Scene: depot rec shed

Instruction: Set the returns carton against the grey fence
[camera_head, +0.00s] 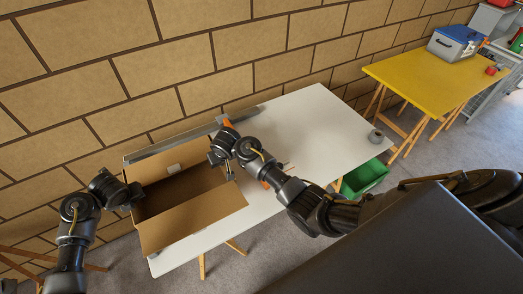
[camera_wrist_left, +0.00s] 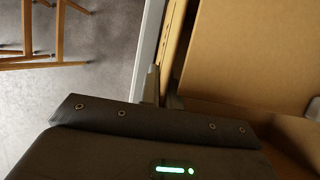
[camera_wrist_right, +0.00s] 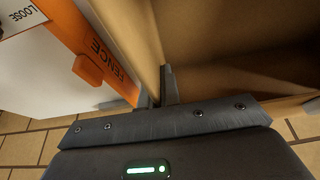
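The returns carton (camera_head: 190,224) is an open brown box on the white table's left part, with its flaps spread. The grey fence (camera_head: 190,137) runs along the table's wall side, just behind the carton; I cannot tell whether they touch. My left gripper (camera_head: 134,192) is at the carton's left wall, and in the left wrist view its fingers (camera_wrist_left: 161,90) are close together around the wall's edge. My right gripper (camera_head: 231,175) is at the right wall, its fingers (camera_wrist_right: 157,90) likewise around the cardboard. An orange part marked FENCE (camera_wrist_right: 95,62) shows in the right wrist view.
The white table (camera_head: 310,125) is mostly bare right of the carton, with a small grey object (camera_head: 376,136) at its right edge. A green bin (camera_head: 363,178) stands below. A brick wall closes the back.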

